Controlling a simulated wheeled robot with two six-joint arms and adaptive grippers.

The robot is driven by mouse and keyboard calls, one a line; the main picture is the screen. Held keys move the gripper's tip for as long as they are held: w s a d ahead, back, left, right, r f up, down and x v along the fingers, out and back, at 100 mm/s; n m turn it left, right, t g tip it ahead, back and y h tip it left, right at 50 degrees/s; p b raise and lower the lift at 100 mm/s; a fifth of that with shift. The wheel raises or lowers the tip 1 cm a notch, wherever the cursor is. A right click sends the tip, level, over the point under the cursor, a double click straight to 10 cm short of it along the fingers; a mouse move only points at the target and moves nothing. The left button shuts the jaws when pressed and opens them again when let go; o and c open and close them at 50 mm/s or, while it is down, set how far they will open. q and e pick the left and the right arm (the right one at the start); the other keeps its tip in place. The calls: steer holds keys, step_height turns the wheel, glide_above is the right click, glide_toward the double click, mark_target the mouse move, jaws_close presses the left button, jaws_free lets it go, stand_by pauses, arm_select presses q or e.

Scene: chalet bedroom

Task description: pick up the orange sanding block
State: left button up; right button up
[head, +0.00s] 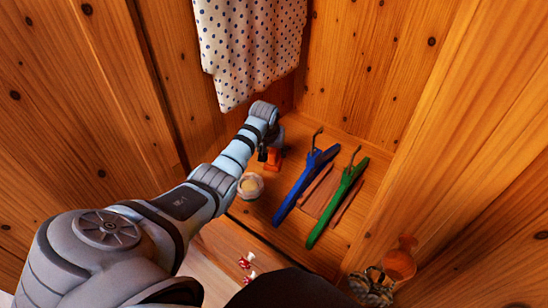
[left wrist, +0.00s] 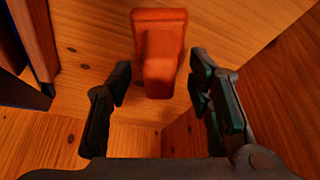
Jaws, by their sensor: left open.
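The orange sanding block (head: 273,164) stands on the wooden surface at the back of a wood-panelled nook, partly hidden by my left gripper in the head view. In the left wrist view the block (left wrist: 159,50) shows as a wide base with a narrower raised grip, straight ahead between the fingers. My left gripper (left wrist: 159,82) is open, with one finger to each side of the block and gaps on both sides. I cannot tell whether the fingertips reach down beside it. In the head view the left gripper (head: 265,152) is right at the block. My right gripper is not in view.
A small pale jar (head: 250,186) stands close to my left wrist. A blue tool (head: 302,182) and a green tool (head: 335,205) lie right of the block, with brown strips (head: 319,192) between them. A dotted cloth (head: 248,45) hangs above. Wooden walls close in behind.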

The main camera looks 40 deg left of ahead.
mark_target(274, 150)
arm_select(q)
steer(key=shift+w+f, duration=0.25)
steer(key=shift+f, duration=0.4)
steer(key=shift+r, duration=0.1)
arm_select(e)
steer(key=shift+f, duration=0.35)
arm_select(q)
jaws_close()
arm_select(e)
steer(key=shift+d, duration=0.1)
arm_select(q)
steer(key=shift+r, duration=0.1)
step_height(274, 150, up, 20)
steer(key=p, duration=0.6)
steer(key=shift+p, duration=0.3)
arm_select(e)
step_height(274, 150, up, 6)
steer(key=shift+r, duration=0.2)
arm_select(q)
steer(key=shift+a, duration=0.1)
